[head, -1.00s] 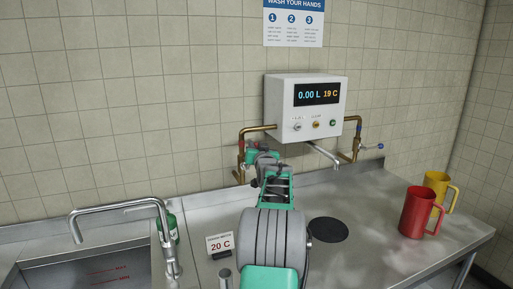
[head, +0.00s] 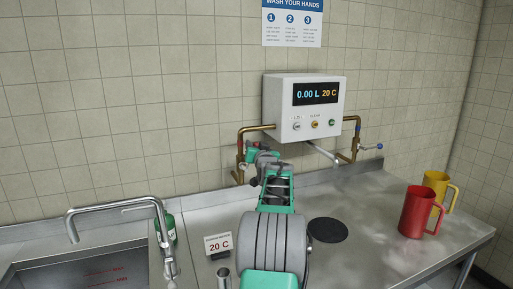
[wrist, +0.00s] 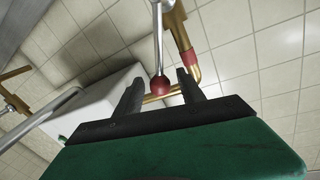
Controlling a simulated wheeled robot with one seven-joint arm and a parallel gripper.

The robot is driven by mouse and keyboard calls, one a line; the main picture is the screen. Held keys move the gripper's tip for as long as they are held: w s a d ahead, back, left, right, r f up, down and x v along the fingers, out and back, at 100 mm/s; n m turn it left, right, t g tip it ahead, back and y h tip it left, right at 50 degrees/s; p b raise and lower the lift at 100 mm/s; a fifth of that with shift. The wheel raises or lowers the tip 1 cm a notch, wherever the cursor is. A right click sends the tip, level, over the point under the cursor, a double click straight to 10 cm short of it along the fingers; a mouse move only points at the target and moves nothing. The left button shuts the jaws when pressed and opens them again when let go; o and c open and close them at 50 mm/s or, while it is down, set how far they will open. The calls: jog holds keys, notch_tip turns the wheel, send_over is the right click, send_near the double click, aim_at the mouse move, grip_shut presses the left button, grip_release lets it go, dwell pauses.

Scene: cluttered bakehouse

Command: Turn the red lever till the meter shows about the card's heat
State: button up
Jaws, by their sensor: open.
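The white meter box (head: 304,108) on the wall reads 0.00 L and 20 C. The card (head: 219,245) on the counter reads 20 C. In the wrist view, the red lever (wrist: 160,84) shows as a metal rod with a red ball end. The ball is between the fingers of my gripper (wrist: 159,92), with a gap on each side. The gripper is open. In the head view my gripper (head: 252,163) is at the left brass pipe, and my arm hides most of the lever.
A blue-handled valve (head: 371,147) is on the right brass pipe. A spout (head: 322,152) hangs under the box above a dark round disc (head: 327,230). Red (head: 416,212) and yellow (head: 437,186) jugs stand right. A sink tap (head: 162,228) and green bottle (head: 170,229) are left.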

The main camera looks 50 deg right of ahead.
jog(key=b+v, duration=0.3)
jog(key=v, duration=0.5)
dwell(1.4)
